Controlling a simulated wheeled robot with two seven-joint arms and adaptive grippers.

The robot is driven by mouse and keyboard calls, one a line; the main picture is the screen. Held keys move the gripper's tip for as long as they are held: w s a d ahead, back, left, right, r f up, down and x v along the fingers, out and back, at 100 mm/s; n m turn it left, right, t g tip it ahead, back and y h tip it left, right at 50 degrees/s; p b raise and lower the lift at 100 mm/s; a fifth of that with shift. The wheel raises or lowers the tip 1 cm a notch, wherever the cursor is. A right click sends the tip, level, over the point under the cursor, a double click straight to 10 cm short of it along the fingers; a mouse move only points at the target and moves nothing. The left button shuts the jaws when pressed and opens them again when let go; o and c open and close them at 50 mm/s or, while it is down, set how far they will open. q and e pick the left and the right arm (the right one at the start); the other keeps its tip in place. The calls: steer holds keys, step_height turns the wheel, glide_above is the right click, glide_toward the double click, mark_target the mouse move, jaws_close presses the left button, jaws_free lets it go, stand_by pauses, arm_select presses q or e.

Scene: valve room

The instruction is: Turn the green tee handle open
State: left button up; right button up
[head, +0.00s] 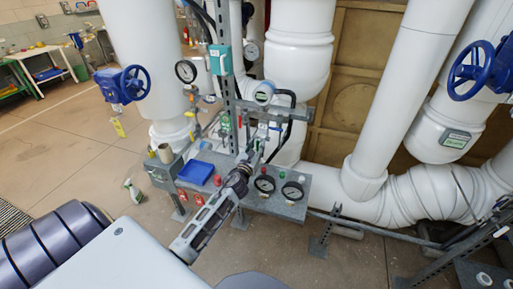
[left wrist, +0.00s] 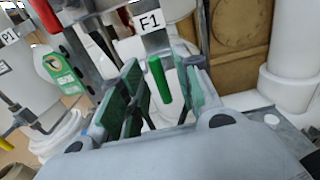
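The green handle (left wrist: 160,79) is a short upright green bar in the left wrist view. It shows between the finger pads of my left gripper (left wrist: 160,95), below a white label plate (left wrist: 149,21). The gripper is open, with a gap on both sides of the handle; I see no clear contact. In the head view my left gripper (head: 252,158) reaches up to the panel's pipework. I cannot clearly make out the green handle there. My right gripper is not in view.
A grey bench (head: 292,207) carries two dark gauges and a blue tray (head: 196,172). A metal post (head: 227,85) and thin pipes stand close around the left gripper. Large white pipes (head: 390,95) and a blue handwheel (head: 481,69) are at right.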

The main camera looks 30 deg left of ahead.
arm_select(q)
jaws_close()
steer(key=shift+n, duration=0.5)
steer(key=n, duration=1.6)
steer(key=shift+s+a+f+n, duration=0.1)
steer(key=shift+a+f+n, duration=0.2)
steer(key=shift+f+n, duration=0.1)
stand_by(0.3)
jaws_free()
